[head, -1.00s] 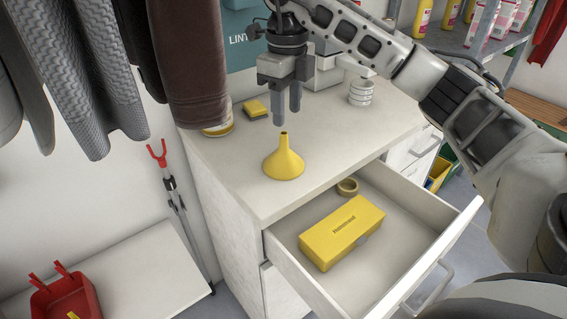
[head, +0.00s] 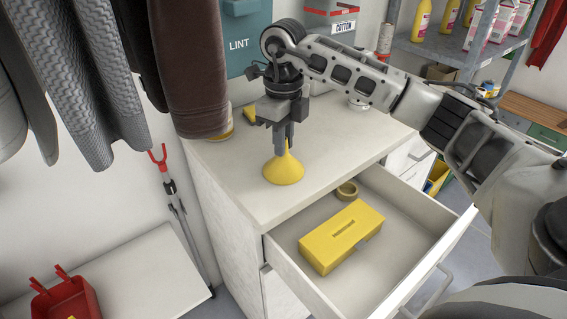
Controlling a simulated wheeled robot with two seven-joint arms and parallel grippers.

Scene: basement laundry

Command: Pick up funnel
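The yellow funnel (head: 284,170) stands wide end down on the white cabinet top, near its front left part. My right gripper (head: 284,148) points straight down at the funnel's narrow spout. Its two fingers are close together on the spout and hide most of it. The funnel's cone shows below the fingertips and still rests on the top. My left gripper is not in view.
An open drawer (head: 408,285) below the top holds a yellow box (head: 341,237) and a tape roll (head: 347,190). A yellow sponge (head: 249,112) and a partly hidden tin lie behind the gripper. Dark clothes (head: 190,70) hang at the left.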

